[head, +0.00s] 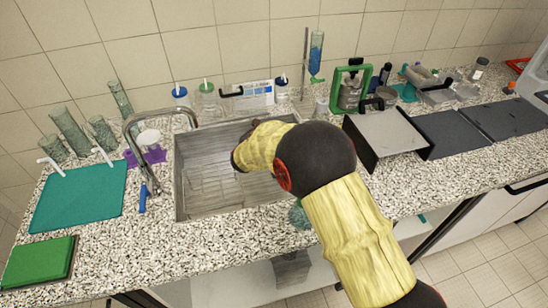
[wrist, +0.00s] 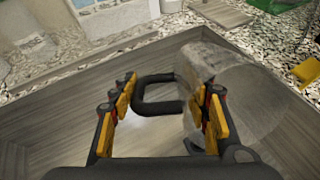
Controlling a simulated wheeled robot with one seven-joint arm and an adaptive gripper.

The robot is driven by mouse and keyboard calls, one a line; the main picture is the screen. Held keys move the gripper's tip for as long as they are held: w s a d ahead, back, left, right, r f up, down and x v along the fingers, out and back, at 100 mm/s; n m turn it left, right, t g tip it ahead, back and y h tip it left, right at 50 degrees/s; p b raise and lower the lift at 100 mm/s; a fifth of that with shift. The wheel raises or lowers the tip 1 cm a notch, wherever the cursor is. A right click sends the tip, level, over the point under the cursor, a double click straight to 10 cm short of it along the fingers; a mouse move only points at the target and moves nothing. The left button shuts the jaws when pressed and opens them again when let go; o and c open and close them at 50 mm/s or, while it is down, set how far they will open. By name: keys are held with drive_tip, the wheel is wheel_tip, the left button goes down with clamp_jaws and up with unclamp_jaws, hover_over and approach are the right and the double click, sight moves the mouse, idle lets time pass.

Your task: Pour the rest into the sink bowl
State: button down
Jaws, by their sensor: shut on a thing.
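The steel sink bowl (head: 205,165) is set into the speckled counter, with the tap (head: 160,115) at its left. In the head view my arm reaches over the bowl and hides my gripper and what it holds. In the wrist view my gripper (wrist: 166,92) is shut on a clear jug (wrist: 232,88) by its black handle (wrist: 157,78). The jug is to the right of the fingers, over the sink bowl, whose wall (wrist: 60,108) shows at left. The jug looks tilted; I cannot tell how much is inside it.
A teal mat (head: 80,195) and a green block (head: 38,262) lie left of the sink. Glass cylinders (head: 68,130) stand behind the mat. Lidded jars (head: 208,98) line the back. A grey-topped unit (head: 385,133) stands at right.

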drive_tip(key=shift+g+p, duration=0.3)
drive_tip(key=shift+p, duration=0.5)
drive_tip(key=shift+w+f+g+p, duration=0.1)
drive_tip(key=shift+f+g+p, duration=0.25)
drive_tip(key=shift+p, duration=0.9)
drive_tip(key=g+p, duration=0.1)
drive_tip(key=p, duration=0.5)
drive_tip(key=shift+f+g, duration=0.25)
drive_tip(key=shift+f, duration=0.15)
drive_tip(key=f+g+p, duration=0.1)
drive_tip(key=p, duration=0.5)
drive_tip(key=g+p, duration=0.1)
drive_tip(key=p, duration=0.6)
drive_tip(key=shift+w+f+y, duration=0.15)
drive_tip(key=shift+f+y, duration=0.15)
drive_tip(key=shift+f, duration=0.05)
drive_tip(key=w+f+g+p, duration=0.1)
drive_tip(key=g+p, duration=0.1)
drive_tip(key=p, duration=1.1)
drive_tip(key=shift+p, duration=0.3)
drive_tip(key=shift+w+d+f+g+p, duration=0.15)
drive_tip(key=shift+w+f+g+p, duration=0.15)
drive_tip(key=shift+p, duration=0.15)
drive_tip(key=shift+f+p, duration=0.1)
drive_tip(key=shift+p, duration=0.45)
drive_tip(key=shift+w+f+g+b, duration=0.25)
drive_tip(key=shift+f+g+b, duration=0.25)
drive_tip(key=shift+b, duration=0.7)
